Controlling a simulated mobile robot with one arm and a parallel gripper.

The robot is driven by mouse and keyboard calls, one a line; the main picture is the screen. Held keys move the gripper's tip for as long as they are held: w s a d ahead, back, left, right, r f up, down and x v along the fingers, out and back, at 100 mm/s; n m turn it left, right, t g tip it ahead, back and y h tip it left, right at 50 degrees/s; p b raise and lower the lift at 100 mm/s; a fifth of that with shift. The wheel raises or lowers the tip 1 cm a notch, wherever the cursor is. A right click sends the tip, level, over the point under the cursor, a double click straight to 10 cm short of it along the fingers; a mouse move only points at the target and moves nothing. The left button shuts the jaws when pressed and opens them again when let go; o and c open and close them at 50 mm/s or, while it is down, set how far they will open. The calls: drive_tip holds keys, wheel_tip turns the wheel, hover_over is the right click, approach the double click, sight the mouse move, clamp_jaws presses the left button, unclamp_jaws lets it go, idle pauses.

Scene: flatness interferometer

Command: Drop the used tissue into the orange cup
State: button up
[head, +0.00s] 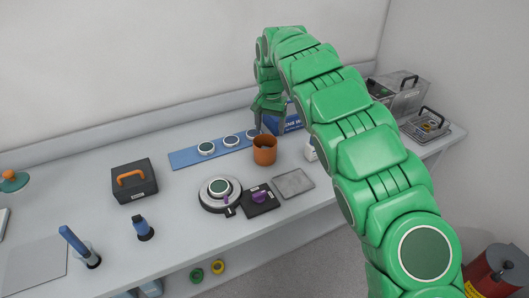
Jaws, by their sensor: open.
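The orange cup (265,152) stands upright on the white bench, near the middle of the head view. My gripper (270,122) points down just above and behind the cup in the picture. Its jaws are open, and I see nothing between them. The gap from the fingertips to the cup is hard to judge. I cannot make out a used tissue anywhere. The inside of the cup is mostly dark.
A blue box with white lettering (292,122) stands partly behind my arm. A blue strip with round discs (183,158) lies left of the cup. In front are a round stage (211,203), a black plate (254,211) and a grey plate (293,183). Bench front-left has free patches.

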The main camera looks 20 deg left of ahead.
drive_tip(key=shift+r, duration=0.1)
wheel_tip(320, 180, up, 8)
drive_tip(key=shift+f, duration=0.25)
idle(0.4)
